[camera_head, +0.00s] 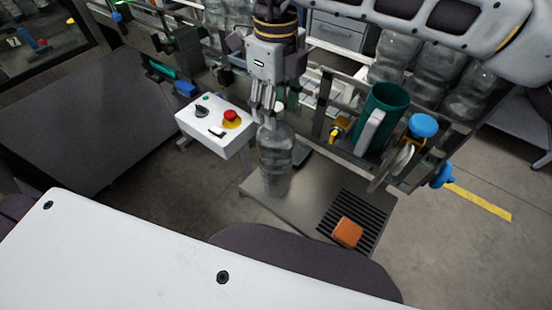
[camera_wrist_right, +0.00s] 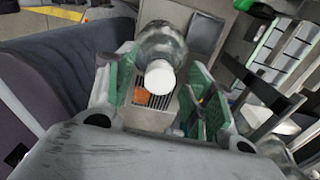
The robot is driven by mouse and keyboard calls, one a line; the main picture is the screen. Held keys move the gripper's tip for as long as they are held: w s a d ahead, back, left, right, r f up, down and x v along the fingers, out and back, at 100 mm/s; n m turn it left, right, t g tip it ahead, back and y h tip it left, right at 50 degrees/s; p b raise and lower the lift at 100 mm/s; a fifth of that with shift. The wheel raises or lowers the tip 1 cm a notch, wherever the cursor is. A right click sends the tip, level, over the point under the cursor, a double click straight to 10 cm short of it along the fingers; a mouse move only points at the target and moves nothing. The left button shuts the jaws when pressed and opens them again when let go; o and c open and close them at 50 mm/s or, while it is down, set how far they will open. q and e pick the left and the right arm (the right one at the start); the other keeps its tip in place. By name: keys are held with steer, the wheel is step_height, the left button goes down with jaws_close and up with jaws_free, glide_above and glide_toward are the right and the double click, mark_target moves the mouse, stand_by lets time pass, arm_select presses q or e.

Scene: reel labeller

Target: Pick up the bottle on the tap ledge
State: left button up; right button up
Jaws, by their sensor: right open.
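A clear bottle (camera_head: 275,158) with a white cap stands upright on the steel tap ledge (camera_head: 255,188). My right gripper (camera_head: 264,112) points down just above the bottle's top, with its fingers open. In the right wrist view the bottle (camera_wrist_right: 161,44) shows cap-first, its white cap (camera_wrist_right: 160,77) between the two green-padded fingers of the gripper (camera_wrist_right: 164,82). A gap shows on each side of the cap, so the fingers do not seem to touch it. My left gripper is out of view.
An orange block (camera_head: 347,232) lies on the ledge's drain grate (camera_head: 364,211). A green jug (camera_head: 383,112) and a blue-knobbed valve (camera_head: 424,125) are right of the bottle. A white control box (camera_head: 213,128) with a red button stands left. Several clear bottles stand behind.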

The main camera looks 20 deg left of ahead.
steer(key=shift+f, duration=0.85)
jaws_close()
steer(key=shift+r, duration=0.1)
